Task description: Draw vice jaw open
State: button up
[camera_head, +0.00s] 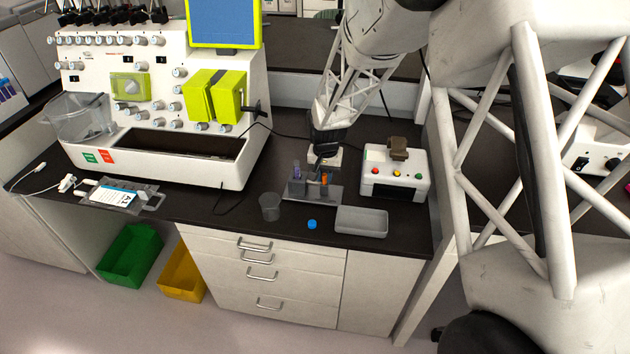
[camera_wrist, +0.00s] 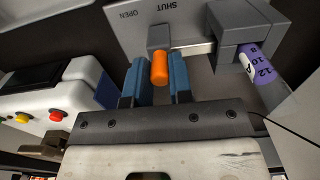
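The grey vice (camera_head: 312,192) stands on the dark bench. In the wrist view its face (camera_wrist: 200,22) bears the words OPEN at left and SHUT at right. An orange knob (camera_wrist: 160,68) stands out from a small grey sliding block (camera_wrist: 159,36), between those words. A slot runs right from it to a larger grey block (camera_wrist: 240,28). A purple labelled tube (camera_wrist: 258,64) sits at that block. My gripper (camera_wrist: 158,75) has its blue fingers close on both sides of the knob, spaced about its width. In the head view my gripper (camera_head: 325,160) is over the vice.
A white control box (camera_head: 395,175) with coloured buttons stands close at right. A clear cup (camera_head: 270,207), a blue cap (camera_head: 312,224) and a grey tray (camera_head: 362,221) lie in front. The large white processor (camera_head: 165,150) stands at left. A thin cable crosses the bench.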

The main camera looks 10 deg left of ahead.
grip_shut()
jog(key=shift+d, duration=0.85)
jog(key=o, duration=0.5)
grip_release()
jog(key=shift+r, duration=0.1)
notch_tip(320, 180, up, 6)
jog(key=shift+f, duration=0.1)
